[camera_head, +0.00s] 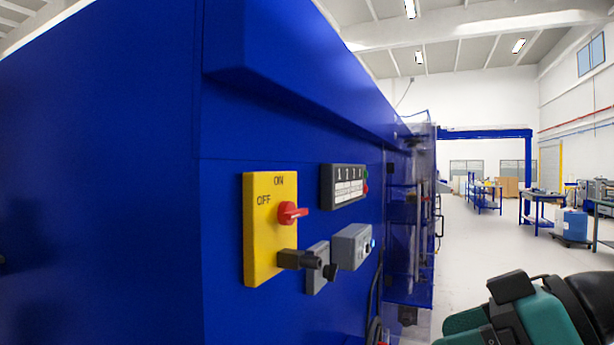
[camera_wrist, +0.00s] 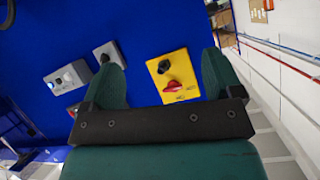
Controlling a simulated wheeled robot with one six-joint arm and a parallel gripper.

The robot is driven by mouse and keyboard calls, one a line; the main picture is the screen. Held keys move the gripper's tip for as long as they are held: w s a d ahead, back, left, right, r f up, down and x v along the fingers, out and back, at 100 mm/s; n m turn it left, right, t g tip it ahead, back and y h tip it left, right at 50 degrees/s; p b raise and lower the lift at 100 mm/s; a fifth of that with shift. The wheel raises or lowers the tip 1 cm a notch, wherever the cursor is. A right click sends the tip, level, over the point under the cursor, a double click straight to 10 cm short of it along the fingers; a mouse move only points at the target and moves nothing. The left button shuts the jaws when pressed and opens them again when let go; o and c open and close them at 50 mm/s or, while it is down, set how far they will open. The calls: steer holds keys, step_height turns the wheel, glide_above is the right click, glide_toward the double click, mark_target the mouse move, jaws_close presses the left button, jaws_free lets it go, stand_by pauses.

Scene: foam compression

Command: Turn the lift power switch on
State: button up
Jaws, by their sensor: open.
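The yellow switch plate (camera_head: 262,236) is on the blue machine wall, marked ON at the top and OFF at the left. Its red knob (camera_head: 289,212) has a grip that looks roughly horizontal; I cannot tell its exact setting. A black plug-like part (camera_head: 300,260) sticks out below it. In the wrist view the plate (camera_wrist: 186,66) appears upside down, between the fingers, with the red knob (camera_wrist: 172,87) nearer the gripper's base. My gripper (camera_wrist: 161,60) is open and empty, with green fingers apart, facing the wall. Its fingertips seem short of the plate.
A grey switch plate (camera_head: 317,268), a grey box (camera_head: 351,246) and a dark numbered panel (camera_head: 343,185) sit right of the yellow plate. A clear-panelled frame (camera_head: 412,205) stands beyond. Open floor (camera_head: 465,245) lies to the right, with work tables farther off.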

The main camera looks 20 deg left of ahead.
steer(key=w+a+r+n+y+p, duration=0.3)
steer(key=w+r+y, duration=0.25)
steer(key=r, duration=0.55)
steer(key=p, duration=0.8)
glide_toward(300, 212)
steer(key=a, duration=0.8)
steer(key=shift+w+a+r, duration=0.1)
steer(key=shift+w+a, duration=0.2)
steer(key=shift+a, duration=0.55)
steer(key=c, duration=0.9)
